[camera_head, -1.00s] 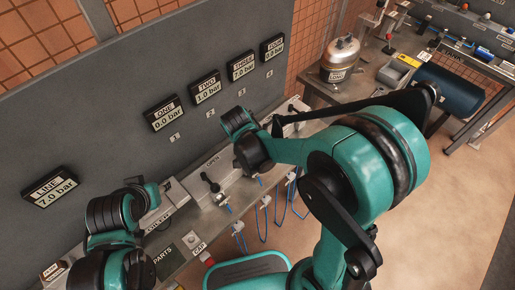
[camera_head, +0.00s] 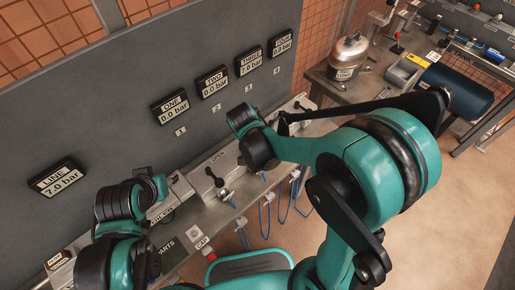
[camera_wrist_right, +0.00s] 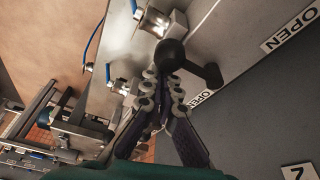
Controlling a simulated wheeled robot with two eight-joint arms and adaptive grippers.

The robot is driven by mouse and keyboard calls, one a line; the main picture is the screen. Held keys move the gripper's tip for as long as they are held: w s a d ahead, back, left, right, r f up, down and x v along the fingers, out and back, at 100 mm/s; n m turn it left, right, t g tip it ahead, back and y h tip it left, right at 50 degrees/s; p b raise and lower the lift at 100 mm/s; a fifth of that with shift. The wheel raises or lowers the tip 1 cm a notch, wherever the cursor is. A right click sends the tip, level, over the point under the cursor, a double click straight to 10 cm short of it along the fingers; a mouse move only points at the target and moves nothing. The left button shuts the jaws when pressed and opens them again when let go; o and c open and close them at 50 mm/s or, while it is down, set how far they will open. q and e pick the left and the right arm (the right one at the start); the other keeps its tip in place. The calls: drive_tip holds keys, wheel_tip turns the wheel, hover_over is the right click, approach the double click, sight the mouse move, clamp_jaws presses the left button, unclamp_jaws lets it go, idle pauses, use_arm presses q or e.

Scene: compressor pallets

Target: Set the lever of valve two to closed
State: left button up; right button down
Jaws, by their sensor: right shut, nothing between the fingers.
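In the right wrist view a black lever with a round knob (camera_wrist_right: 172,53) lies right at the tips of my right gripper (camera_wrist_right: 163,82). Its arm runs right to its pivot, between two OPEN labels (camera_wrist_right: 288,28). A plate with a 2 shows at the lower right, so this looks like valve two's lever. The right fingers are together and empty; touching or just apart from the knob, I cannot tell. In the head view my right arm hides this lever. Gauge TWO (camera_head: 214,81) reads 0.0 bar. My left arm is at the lower left, its fingers hidden.
Another black lever (camera_head: 215,177) stands on the bench between my arms. Blue hoses (camera_head: 265,212) hang along the bench's front edge. Gauge ONE (camera_head: 174,106) reads 0.0 bar and gauge THREE (camera_head: 250,62) 7.0 bar.

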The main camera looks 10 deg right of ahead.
wheel_tip(320, 180, up, 9)
drive_tip(key=p, duration=0.3)
use_arm(q)
drive_tip(key=shift+w+d+r+b, duration=0.15)
drive_tip(key=shift+w+d+b, duration=0.15)
drive_tip(key=shift+b, duration=0.95)
use_arm(e)
drive_tip(key=s+d+r+n+t+y, duration=0.2)
drive_tip(key=s+d+n, duration=0.6)
drive_tip(key=s, duration=0.4)
drive_tip(key=shift+d+r+t, duration=0.15)
drive_tip(key=shift+r+t, duration=0.7)
drive_tip(key=shift+t, duration=0.35)
